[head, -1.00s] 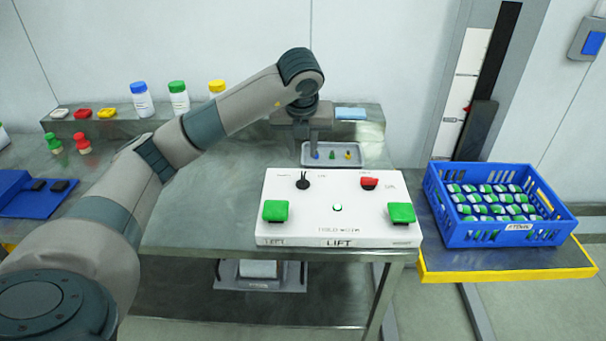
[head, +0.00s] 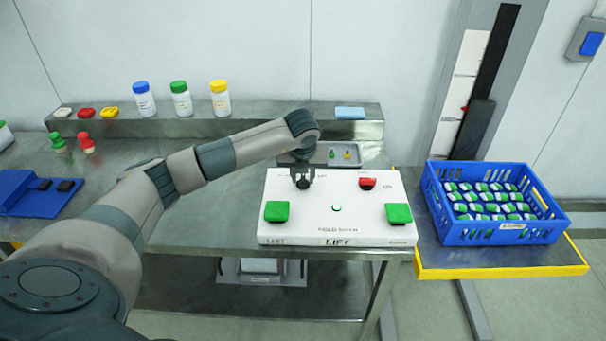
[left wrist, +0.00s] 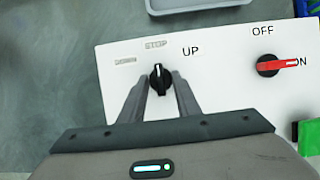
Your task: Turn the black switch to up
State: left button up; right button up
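The black switch (left wrist: 160,78) is a round knob on the white control box (left wrist: 215,90). In the left wrist view its white pointer mark points at STOP, between a blurred label on the left and UP on the right. My left gripper (left wrist: 159,84) has its two fingers apart, one on each side of the knob; I cannot tell whether they touch it. In the head view my left gripper (head: 302,177) is over the knob and hides part of it. My right gripper is not in view.
A red switch (left wrist: 280,66) sits right of the black one, pointing at ON. Two green buttons, left (head: 277,211) and right (head: 398,213), flank a small lit button (head: 337,208). A grey tray (head: 345,156) lies behind the box. A blue crate (head: 490,236) stands at right.

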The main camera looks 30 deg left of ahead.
pick_arm(q)
grip_shut()
jog(key=shift+f, duration=0.1)
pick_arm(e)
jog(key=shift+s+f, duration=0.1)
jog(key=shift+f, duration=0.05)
